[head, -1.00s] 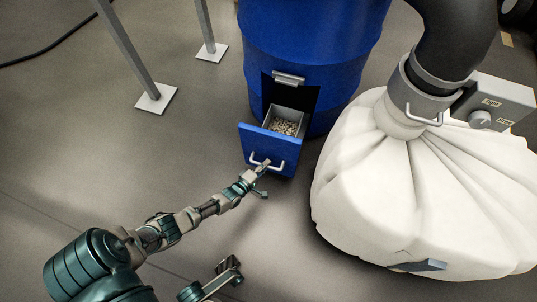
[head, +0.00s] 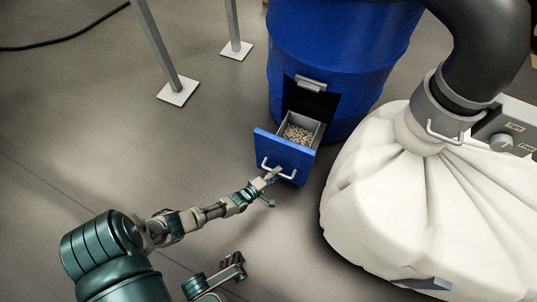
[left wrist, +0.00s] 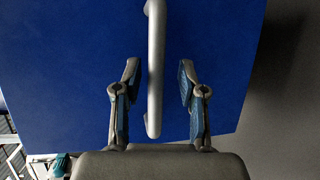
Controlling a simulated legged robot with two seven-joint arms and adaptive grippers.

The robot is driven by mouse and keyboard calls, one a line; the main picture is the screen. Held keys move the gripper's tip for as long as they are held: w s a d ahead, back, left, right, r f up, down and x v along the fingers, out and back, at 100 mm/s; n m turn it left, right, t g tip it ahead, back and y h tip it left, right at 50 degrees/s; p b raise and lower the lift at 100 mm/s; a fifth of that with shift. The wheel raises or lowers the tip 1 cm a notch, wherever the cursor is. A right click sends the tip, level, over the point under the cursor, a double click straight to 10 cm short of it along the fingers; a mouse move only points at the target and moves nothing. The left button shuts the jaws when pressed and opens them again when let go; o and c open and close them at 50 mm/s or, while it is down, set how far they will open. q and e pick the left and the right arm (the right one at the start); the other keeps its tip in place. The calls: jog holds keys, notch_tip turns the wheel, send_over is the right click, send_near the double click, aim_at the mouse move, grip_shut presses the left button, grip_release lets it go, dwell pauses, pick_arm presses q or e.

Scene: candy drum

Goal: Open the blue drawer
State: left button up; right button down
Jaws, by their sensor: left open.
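The blue drawer (head: 288,154) stands pulled out of the lower front of the blue drum (head: 340,50). Its grey inner box (head: 318,131) shows, with pale pieces (head: 298,133) inside. A light grey handle (head: 279,169) is on the drawer front. My left gripper (head: 271,179) is at this handle. In the left wrist view the open left gripper (left wrist: 158,75) has one finger on each side of the handle (left wrist: 155,40), with gaps between. What looks like my right gripper (head: 234,268) is low in the head view, away from the drawer; its jaws are unclear.
A large white sack (head: 425,205) under a dark hose (head: 487,45) stands close to the right of the drawer. Grey posts with square foot plates (head: 178,91) stand at the upper left. The floor left of and before the drawer is clear.

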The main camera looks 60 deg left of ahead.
pick_arm(q)
jog(key=v, duration=1.1)
jog(key=shift+s, duration=0.15)
jog(key=shift+f, duration=0.1)
